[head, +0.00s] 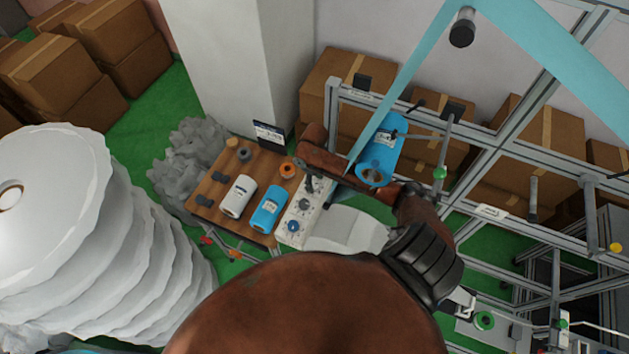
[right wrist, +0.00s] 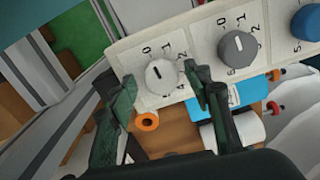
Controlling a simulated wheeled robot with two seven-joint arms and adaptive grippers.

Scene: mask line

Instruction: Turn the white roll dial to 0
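The white dial (right wrist: 161,77) is on a pale control panel (right wrist: 205,57), at the left end of a row of dials in the right wrist view. Its short dark mark is on its upper part, on the side of the 0 and 1; I cannot tell the exact number. My right gripper (right wrist: 162,97) is open, with one green-black finger on each side of the white dial. I cannot tell whether either finger touches it. In the head view my right gripper (head: 321,190) is over the far end of the panel (head: 288,238) and largely hides the white dial. My left gripper is not in view.
A grey dial (right wrist: 238,48) and a blue dial (right wrist: 306,22) follow on the panel. Left of the panel, a wooden board (head: 208,196) holds a white roll (head: 238,196), a blue roll (head: 268,209) and an orange roll (head: 288,169). A metal frame (head: 497,143) stands to the right.

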